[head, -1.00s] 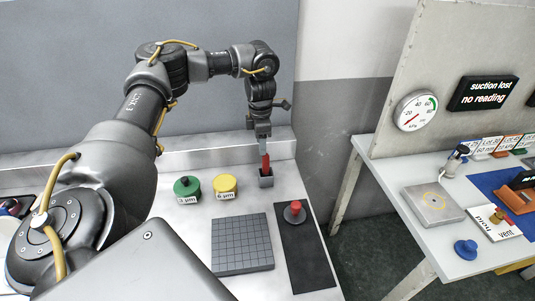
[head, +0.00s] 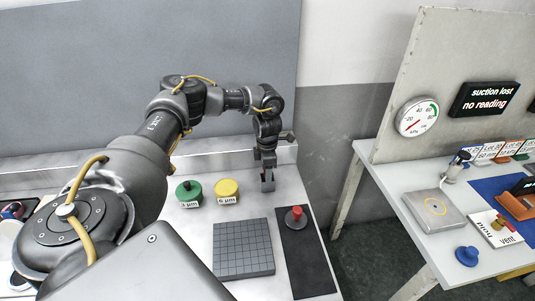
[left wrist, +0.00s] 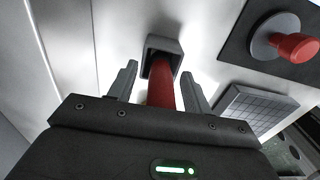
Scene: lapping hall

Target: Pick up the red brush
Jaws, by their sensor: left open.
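The red brush (left wrist: 161,88) stands in a small grey square holder (left wrist: 177,46), its red handle reaching toward the left wrist camera. My left gripper (left wrist: 159,72) is open, with one finger on each side of the handle and visible space beside it. Whether either finger touches the brush cannot be told. In the head view my left gripper (head: 267,166) is over the holder (head: 268,186) and hides the brush. My right gripper is not in view.
A green pot (head: 188,193) and a yellow pot (head: 227,191) stand left of the holder. A grooved grey plate (head: 243,248) and a dark mat (head: 309,262) with a red-knobbed disc (head: 296,217) lie in front. A second table (head: 391,205) stands right, across a floor gap.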

